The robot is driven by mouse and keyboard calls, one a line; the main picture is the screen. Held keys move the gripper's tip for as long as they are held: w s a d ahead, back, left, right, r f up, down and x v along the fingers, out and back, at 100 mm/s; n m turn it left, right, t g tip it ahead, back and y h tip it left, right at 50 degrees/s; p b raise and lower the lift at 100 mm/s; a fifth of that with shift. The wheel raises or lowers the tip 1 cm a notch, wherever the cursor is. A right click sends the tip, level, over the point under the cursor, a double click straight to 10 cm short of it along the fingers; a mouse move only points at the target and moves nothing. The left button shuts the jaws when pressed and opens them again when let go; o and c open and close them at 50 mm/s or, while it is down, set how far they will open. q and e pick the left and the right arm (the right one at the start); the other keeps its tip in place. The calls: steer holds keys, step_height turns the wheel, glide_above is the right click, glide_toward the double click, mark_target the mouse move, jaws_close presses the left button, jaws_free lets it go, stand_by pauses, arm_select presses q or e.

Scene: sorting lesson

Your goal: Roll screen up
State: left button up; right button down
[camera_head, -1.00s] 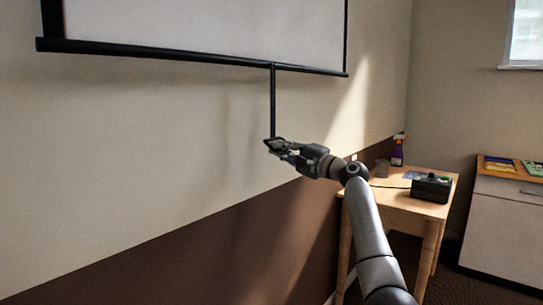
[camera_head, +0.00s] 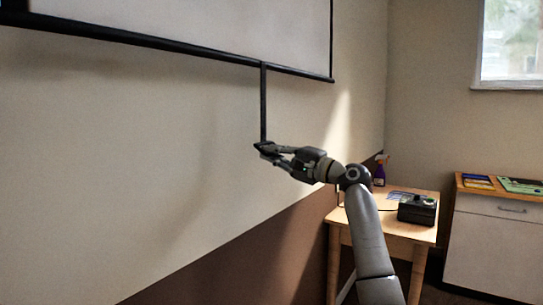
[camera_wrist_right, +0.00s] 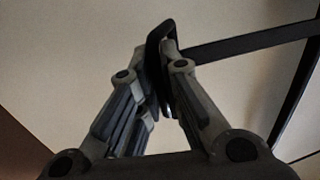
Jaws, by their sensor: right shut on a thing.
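The white projection screen (camera_head: 200,22) hangs on the wall at the top of the head view, with a black bar (camera_head: 180,46) along its lower edge. A black pull strap (camera_head: 263,100) hangs straight down from this bar. My right gripper (camera_head: 268,149) is shut on the handle at the strap's lower end. In the right wrist view the dark handle loop (camera_wrist_right: 158,62) lies between the fingers, and the strap (camera_wrist_right: 250,46) runs off to the right. The screen's top is out of view. My left gripper is not in view.
A cabinet (camera_head: 495,240) is farther right. The wall around the strap is clear.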

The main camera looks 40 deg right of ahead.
steer(key=c, duration=1.6)
jaws_free()
steer(key=shift+o, duration=0.2)
steer(key=v, duration=1.2)
